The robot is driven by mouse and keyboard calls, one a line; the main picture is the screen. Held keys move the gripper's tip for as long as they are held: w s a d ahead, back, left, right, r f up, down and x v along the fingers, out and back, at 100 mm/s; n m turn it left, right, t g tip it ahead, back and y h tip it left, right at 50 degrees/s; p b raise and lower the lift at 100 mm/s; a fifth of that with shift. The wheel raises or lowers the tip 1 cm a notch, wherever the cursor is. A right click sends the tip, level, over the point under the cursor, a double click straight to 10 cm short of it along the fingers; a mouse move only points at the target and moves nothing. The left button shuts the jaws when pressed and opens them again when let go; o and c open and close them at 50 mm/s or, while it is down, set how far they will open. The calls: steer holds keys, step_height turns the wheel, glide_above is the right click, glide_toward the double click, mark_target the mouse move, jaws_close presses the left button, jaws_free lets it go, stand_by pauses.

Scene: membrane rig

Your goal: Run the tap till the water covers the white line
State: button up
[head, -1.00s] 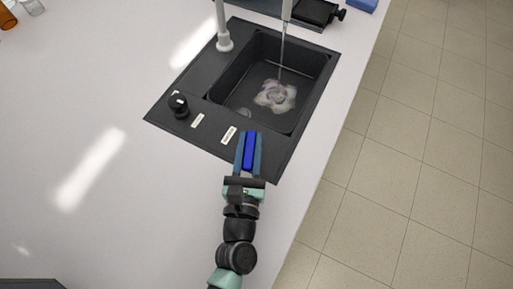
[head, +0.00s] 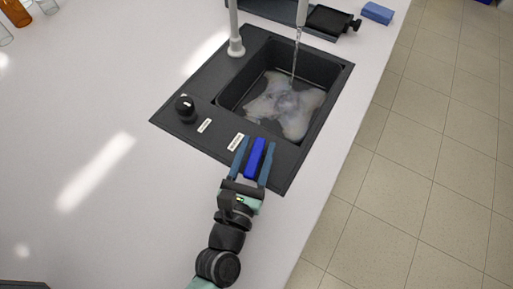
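The black sink (head: 172,124) is set into the white counter. Water (head: 296,55) runs from the tap spout (head: 302,12) into the basin. A pale, whitish irregular patch (head: 290,108) of water spreads over much of the basin floor. I cannot make out a white line on the basin wall. A blue bar (head: 255,157), perhaps a tap lever, is at the sink's near rim. My gripper (head: 254,160) is open around the blue bar, one finger on each side, with a gap on the left. A black knob (head: 185,108) stands on the sink's left deck.
Two small pale labels (head: 205,125) (head: 236,143) lie on the sink deck. A light grey post (head: 235,40) rises behind the basin. Behind are a black device (head: 330,20) and a blue block (head: 377,13). Glassware (head: 47,6) and a brown bottle (head: 15,12) stand far left.

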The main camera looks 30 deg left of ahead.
stand_by(0.3)
steer(key=s+b, duration=0.1)
steer(key=s, duration=0.2)
steer(key=s+d+b, duration=0.1)
steer(key=s, duration=0.3)
steer(key=s+b, duration=0.1)
steer(key=s, duration=0.3)
steer(key=shift+s+d+f, duration=0.1)
steer(key=shift+d, duration=0.3)
steer(key=shift+s+d, duration=0.15)
steer(key=shift+s, duration=0.65)
